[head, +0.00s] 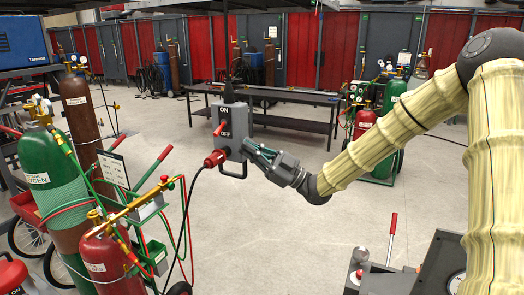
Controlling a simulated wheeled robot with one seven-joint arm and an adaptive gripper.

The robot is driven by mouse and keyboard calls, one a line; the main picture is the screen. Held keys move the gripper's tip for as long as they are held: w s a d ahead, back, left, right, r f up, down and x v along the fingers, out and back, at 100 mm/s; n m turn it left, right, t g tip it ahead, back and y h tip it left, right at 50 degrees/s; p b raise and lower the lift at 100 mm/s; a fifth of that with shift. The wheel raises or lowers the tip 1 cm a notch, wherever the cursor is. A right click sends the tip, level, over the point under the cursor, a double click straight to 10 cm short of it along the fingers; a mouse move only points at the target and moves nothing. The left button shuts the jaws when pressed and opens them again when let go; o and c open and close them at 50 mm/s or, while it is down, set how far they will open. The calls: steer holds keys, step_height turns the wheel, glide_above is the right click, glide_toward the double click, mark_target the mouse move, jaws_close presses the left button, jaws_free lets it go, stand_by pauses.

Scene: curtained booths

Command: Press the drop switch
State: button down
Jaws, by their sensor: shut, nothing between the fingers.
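The drop switch (230,132) is a grey box hanging from a black cord in the middle of the head view. Its face carries ON and OFF labels and a red lever (219,128) between them. The fingertips are partly hard to make out.
A cart with a green cylinder (48,185) and a red cylinder (106,262) stands at the left front. A dark metal table (290,118) is behind the switch. Another cylinder cart (380,135) stands behind my arm. The floor (290,225) below the switch is clear.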

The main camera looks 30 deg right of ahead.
mark_target(220, 129)
steer(key=p+x, duration=0.2)
steer(key=x, duration=0.2)
steer(key=shift+r, duration=0.2)
steer(key=shift+p+x, duration=0.45)
steer(key=shift+x, duration=0.6)
steer(key=shift+w+f, duration=0.1)
steer(key=shift+f, duration=0.1)
steer(key=shift+a+b, duration=0.15)
steer(key=shift+b, duration=0.2)
